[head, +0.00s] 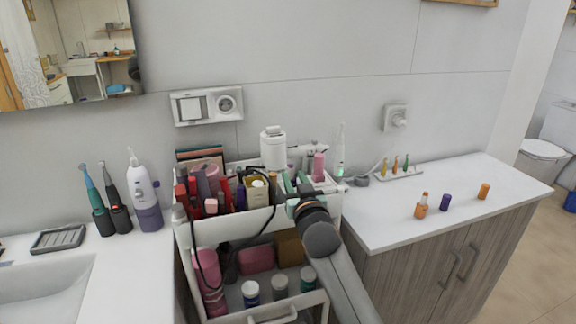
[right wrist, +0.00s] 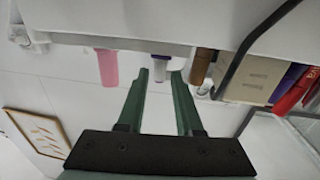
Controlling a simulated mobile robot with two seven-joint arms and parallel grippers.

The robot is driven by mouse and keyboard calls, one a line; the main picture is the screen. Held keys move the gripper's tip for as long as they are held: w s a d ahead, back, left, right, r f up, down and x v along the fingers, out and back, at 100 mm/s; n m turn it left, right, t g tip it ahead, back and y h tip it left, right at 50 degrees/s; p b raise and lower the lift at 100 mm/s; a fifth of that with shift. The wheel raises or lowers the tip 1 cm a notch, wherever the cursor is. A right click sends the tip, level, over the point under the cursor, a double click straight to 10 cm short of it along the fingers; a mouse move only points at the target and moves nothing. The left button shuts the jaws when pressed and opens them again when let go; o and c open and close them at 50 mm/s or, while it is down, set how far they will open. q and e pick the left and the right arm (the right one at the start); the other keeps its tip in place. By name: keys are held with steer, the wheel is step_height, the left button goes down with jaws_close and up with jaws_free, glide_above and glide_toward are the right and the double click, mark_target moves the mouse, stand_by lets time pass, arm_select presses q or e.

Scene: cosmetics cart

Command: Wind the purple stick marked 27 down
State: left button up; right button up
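My right gripper (head: 292,183) is over the right part of the cart's top tray, its green fingers among the cosmetics. In the right wrist view the two green fingers (right wrist: 161,77) are apart, with a small pale tube (right wrist: 160,67) showing in the gap beyond them; I cannot tell if they touch it. A short purple stick (head: 445,202) stands upright on the right counter, well apart from the gripper. Another purple item (head: 241,197) stands in the cart's tray. No number 27 is readable on either. My left gripper is not in view.
The white cart (head: 260,226) is crowded with tubes, boxes and a black cable. A pink tube (right wrist: 107,67) and a brown one (right wrist: 200,66) flank the fingers. Two orange sticks (head: 421,206) (head: 484,191) stand on the right counter (head: 400,228), which has free room in front.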

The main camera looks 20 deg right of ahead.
mark_target(289, 166)
steer(key=w, duration=0.7)
steer(key=shift+d, duration=0.25)
steer(key=shift+w, duration=0.1)
jaws_close()
